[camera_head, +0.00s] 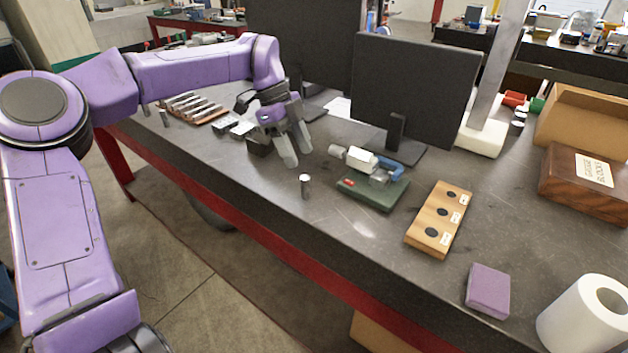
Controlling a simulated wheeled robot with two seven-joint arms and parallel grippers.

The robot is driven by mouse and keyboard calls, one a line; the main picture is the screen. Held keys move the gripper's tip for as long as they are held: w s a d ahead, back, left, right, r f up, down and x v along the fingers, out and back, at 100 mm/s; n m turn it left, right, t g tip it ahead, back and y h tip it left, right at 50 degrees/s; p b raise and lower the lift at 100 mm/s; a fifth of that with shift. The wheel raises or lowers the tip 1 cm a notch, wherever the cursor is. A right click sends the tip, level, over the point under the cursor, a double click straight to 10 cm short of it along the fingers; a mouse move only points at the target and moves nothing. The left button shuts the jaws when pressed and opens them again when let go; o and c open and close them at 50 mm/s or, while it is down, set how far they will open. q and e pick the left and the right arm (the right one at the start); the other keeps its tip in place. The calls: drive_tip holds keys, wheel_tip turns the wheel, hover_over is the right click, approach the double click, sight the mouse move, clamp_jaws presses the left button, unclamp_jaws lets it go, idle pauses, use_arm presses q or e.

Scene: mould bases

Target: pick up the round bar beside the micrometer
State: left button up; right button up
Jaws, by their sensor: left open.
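The round bar (305,187) is a short grey metal cylinder with a bright top. It stands upright on the dark workbench, left of the micrometer. The micrometer (391,171) has a blue frame and rests on a green base (372,194). My left gripper (290,150) is open and empty, with its fingers pointing down above and left of the bar in the picture, apart from it. A dark block (259,144) sits just behind the fingers, partly hidden by them. My right gripper is out of view.
A wooden block with round holes (440,219) lies right of the micrometer. A purple block (488,290), a white paper roll (588,318) and a brown box (585,184) are further right. A monitor (416,90) stands behind. The bench front by the bar is clear.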

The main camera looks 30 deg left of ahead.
sight(304, 177)
use_arm(q)
drive_tip(key=shift+s+d+f, duration=0.35)
drive_tip(key=shift+s+f, duration=0.35)
drive_tip(key=shift+s, duration=0.15)
drive_tip(key=f, duration=0.1)
drive_tip(key=w+d+f+p, duration=0.1)
drive_tip(key=f, duration=0.2)
drive_tip(key=shift+w+d+f+p, duration=0.2)
drive_tip(key=shift+d+f+p, duration=0.1)
drive_tip(key=shift+f+p, duration=0.1)
drive_tip(key=shift+d+f, duration=0.1)
drive_tip(key=shift+f, duration=0.2)
drive_tip(key=shift+s, duration=0.3)
drive_tip(key=shift+w, duration=0.1)
clamp_jaws()
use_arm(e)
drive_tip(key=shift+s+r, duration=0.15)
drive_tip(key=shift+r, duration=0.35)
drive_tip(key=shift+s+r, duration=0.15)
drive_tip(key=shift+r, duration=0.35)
